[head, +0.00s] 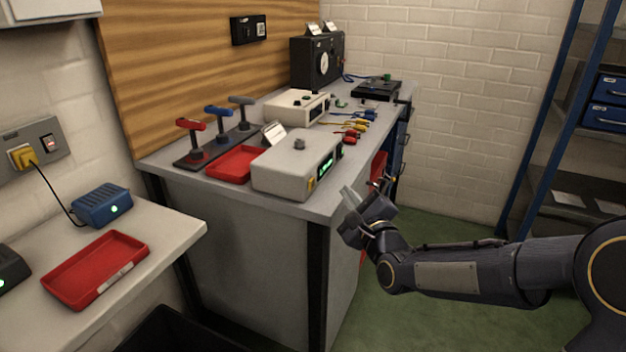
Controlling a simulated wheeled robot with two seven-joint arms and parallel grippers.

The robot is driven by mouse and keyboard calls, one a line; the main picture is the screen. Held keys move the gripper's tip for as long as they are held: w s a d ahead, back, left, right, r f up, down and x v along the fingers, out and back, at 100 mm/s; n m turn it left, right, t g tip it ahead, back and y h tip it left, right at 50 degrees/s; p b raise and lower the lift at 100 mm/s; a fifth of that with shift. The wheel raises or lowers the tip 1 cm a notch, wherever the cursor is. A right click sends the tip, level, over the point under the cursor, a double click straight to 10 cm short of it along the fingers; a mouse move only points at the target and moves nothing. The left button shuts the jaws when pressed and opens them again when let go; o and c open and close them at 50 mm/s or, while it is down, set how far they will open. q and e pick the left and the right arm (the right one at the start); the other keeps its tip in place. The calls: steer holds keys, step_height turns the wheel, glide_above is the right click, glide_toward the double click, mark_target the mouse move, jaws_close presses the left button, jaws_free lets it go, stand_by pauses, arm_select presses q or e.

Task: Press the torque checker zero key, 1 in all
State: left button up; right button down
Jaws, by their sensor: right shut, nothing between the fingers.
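A pale grey box with a lit green display, which looks like the torque checker (285,172), sits near the front edge of the grey workbench. A dark round knob stands on its top. A small yellow key (311,185) is on its front face, left of the display; I cannot read a label, so I cannot tell if it is the zero key. My right gripper (362,188) is shut and empty, in the air off the bench's front edge, to the right of the box and apart from it. My left gripper is out of view.
Beside the box are a red tray (233,163) and a rack of T-handled tools (217,135). Coloured leads (352,128) and other instruments lie further back. A lower shelf with another red tray (92,269) is at left; blue shelving stands at right. Green floor is open in front.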

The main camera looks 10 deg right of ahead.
mark_target(326, 206)
steer(key=w+a, duration=0.2)
steer(key=a, duration=0.1)
steer(key=shift+f, duration=0.1)
steer(key=shift+w+a, duration=0.35)
steer(key=shift+a, duration=0.15)
stand_by(1.6)
steer(key=shift+w+a+b, duration=0.15)
steer(key=shift+a+b, duration=0.05)
steer(key=shift+b, duration=0.35)
steer(key=shift+w+a, duration=0.1)
steer(key=shift+a, duration=0.05)
